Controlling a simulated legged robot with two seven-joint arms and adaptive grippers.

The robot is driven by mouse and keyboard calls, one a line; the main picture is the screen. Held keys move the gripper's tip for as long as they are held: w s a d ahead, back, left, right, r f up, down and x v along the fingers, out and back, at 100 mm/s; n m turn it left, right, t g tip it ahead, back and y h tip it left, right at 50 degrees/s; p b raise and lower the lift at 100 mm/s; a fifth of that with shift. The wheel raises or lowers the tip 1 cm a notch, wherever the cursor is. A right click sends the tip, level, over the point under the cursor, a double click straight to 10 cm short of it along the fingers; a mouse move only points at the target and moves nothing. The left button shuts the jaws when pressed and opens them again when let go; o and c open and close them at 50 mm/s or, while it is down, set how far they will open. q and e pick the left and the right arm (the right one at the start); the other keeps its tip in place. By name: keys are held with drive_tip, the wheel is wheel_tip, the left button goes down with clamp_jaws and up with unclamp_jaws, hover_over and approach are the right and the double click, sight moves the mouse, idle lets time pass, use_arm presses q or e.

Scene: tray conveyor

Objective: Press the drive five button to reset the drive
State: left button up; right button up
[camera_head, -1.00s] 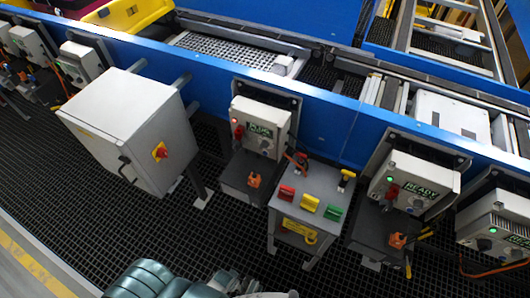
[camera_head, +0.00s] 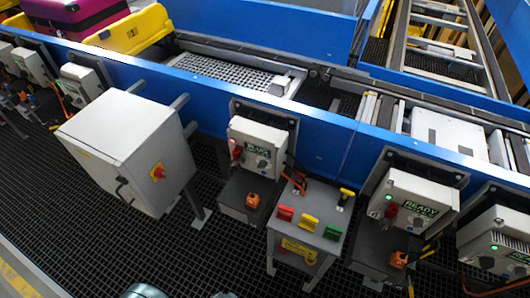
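Several grey drive boxes are mounted along the blue conveyor side. The middle drive box (camera_head: 257,146) has a small green-lit display (camera_head: 264,147) whose text I cannot read for sure, a red part on its left and a dark round knob. The drive box to its right (camera_head: 411,198) shows READY on its display (camera_head: 420,209) and a green light. Another drive box (camera_head: 494,241) stands at the right edge, also with a green light. I cannot tell which box is drive five. Neither gripper is in view; only small teal-grey parts of mine show at the bottom edge.
A grey stand (camera_head: 304,228) carries red (camera_head: 285,213), yellow (camera_head: 308,222) and green (camera_head: 332,232) blocks. Yellow trays (camera_head: 135,30) sit on the conveyor.

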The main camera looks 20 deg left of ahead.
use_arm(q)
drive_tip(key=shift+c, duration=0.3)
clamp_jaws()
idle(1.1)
